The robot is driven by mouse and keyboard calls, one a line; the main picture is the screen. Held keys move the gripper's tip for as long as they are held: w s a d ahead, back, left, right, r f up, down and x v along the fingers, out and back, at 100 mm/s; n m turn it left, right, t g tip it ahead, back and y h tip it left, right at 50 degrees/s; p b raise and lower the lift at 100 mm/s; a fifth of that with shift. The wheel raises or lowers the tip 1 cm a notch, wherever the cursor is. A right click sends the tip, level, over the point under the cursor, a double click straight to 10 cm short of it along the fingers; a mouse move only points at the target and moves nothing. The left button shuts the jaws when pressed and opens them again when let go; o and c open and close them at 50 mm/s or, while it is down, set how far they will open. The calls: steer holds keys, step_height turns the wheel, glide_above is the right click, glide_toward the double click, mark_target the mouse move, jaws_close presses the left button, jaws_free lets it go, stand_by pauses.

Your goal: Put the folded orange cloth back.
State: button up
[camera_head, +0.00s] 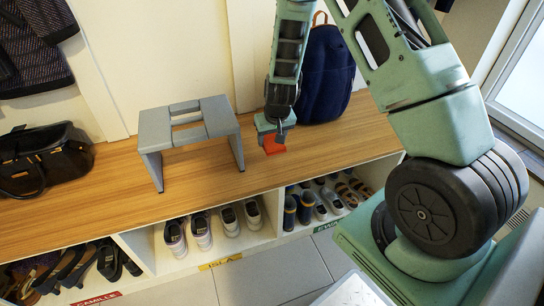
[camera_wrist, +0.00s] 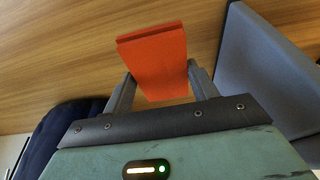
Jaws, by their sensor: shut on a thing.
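The folded orange cloth (camera_head: 274,145) is a small flat orange-red block, close above or on the wooden bench top; I cannot tell which. My gripper (camera_head: 274,137) points down over the bench and is shut on the cloth. In the wrist view the cloth (camera_wrist: 155,60) sits between the two grey fingers of my gripper (camera_wrist: 160,88), its folded edge facing away from the palm.
A grey step stool (camera_head: 190,122) stands on the wooden bench (camera_head: 225,183) left of my gripper. A navy backpack (camera_head: 325,75) is behind right, and a black handbag (camera_head: 42,160) is far left. Labelled cubbies with shoes (camera_head: 202,230) are below. Bench between stool and backpack is mostly free.

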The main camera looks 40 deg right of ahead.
mark_target(272, 158)
steer(key=shift+f+b, duration=0.75)
steer(key=shift+f, duration=2)
steer(key=shift+f, duration=0.15)
steer(key=o, duration=1.1)
